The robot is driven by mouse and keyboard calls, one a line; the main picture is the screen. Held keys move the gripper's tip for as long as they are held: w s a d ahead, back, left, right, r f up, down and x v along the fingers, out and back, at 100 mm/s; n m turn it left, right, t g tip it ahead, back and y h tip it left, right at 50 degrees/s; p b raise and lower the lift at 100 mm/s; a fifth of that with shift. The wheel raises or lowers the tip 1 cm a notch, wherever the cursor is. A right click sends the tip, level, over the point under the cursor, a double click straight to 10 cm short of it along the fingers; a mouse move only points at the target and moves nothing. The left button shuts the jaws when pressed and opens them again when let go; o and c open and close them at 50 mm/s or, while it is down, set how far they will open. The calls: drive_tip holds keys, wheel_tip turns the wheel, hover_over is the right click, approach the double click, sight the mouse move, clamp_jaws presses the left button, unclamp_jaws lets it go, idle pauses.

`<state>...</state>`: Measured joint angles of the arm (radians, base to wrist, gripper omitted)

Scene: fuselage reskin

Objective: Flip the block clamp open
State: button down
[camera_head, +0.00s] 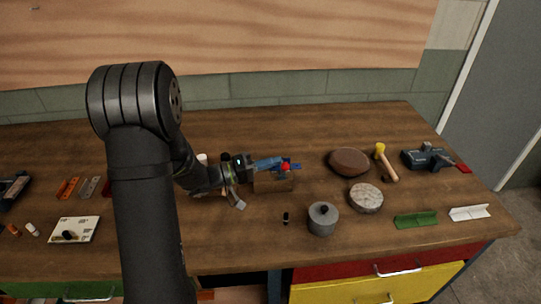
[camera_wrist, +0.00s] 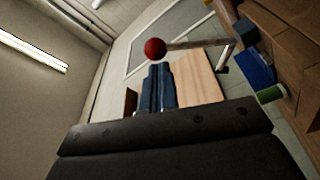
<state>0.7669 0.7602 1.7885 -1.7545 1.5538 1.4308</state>
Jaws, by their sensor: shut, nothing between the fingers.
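The block clamp is a small blue clamp (camera_head: 296,166) at the wooden block (camera_head: 272,184) on the middle of the bench. Its lever ends in a red ball (camera_head: 285,167). In the wrist view, the red ball (camera_wrist: 155,48) sits just past my fingertips.
A grey pot (camera_head: 323,220), a round stone-like disc (camera_head: 366,198), a brown lump (camera_head: 349,162) and a yellow-headed mallet (camera_head: 386,162) stand to the right. A white card (camera_head: 86,229) lies at the left. Bare bench (camera_head: 255,230) lies in front of the block.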

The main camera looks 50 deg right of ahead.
drive_tip(key=s+a+f+m, duration=0.2)
drive_tip(key=s+a+f, duration=0.1)
drive_tip(key=f, duration=0.1)
drive_tip(key=shift+g, duration=0.3)
idle(0.3)
drive_tip(key=shift+a+f, duration=0.1)
drive_tip(key=shift+f, duration=0.15)
idle(0.3)
drive_tip(key=w+a+r, duration=0.1)
drive_tip(key=w+a, duration=0.6)
drive_tip(key=w, duration=0.1)
drive_tip(key=shift+w+a+r, duration=0.3)
drive_tip(key=shift+d, duration=0.1)
idle(0.5)
